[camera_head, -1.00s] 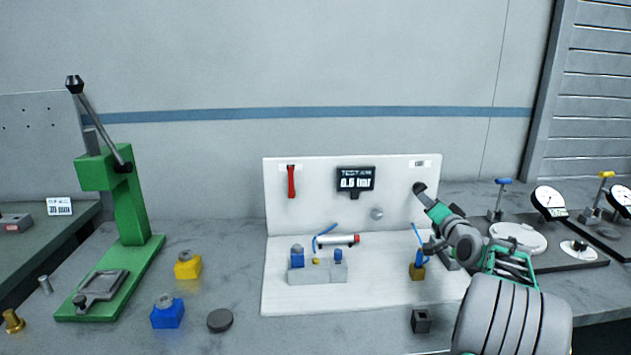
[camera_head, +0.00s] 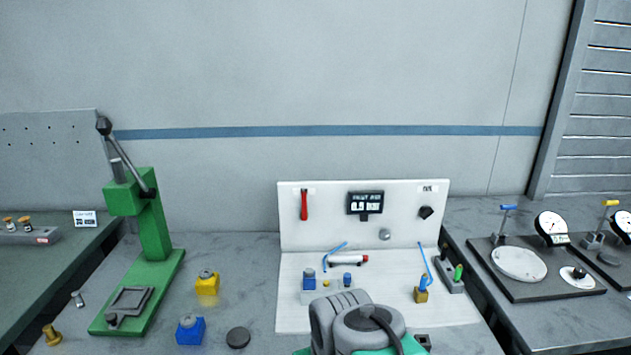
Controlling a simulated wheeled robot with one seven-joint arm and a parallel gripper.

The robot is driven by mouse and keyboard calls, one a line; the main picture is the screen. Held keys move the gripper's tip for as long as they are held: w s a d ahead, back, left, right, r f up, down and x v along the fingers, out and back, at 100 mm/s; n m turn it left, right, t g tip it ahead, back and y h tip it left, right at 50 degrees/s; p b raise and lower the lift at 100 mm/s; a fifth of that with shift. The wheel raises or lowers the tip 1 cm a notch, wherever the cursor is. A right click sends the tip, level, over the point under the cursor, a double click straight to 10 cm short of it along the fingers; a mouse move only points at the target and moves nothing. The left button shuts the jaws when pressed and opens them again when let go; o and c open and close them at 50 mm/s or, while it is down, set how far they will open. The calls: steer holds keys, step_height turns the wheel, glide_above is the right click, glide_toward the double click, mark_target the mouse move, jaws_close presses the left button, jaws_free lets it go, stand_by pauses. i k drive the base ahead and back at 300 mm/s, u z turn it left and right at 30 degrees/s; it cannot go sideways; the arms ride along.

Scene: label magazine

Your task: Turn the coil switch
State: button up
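The coil switch appears to be the small dark knob (camera_head: 425,212) at the upper right of the upright white panel (camera_head: 330,222). It sits under a small label (camera_head: 428,188) that is too small to read, and it looks tilted. Nothing touches the knob now. My gripper is not in view. Only a grey and green part of my arm shows at the bottom middle, well below the knob, covering part of the white base's front edge.
The panel carries a display (camera_head: 365,203), a red-handled item (camera_head: 304,204) and a round grey knob (camera_head: 385,235). A green press (camera_head: 150,240) stands left. Dial gauges (camera_head: 551,226) stand far right.

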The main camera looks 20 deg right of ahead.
mark_target(426, 211)
steer(key=u, duration=1.8)
steer(key=k, duration=1)
steer(key=z, duration=1.35)
steer(key=i, duration=1)
steer(key=z, duration=0.05)
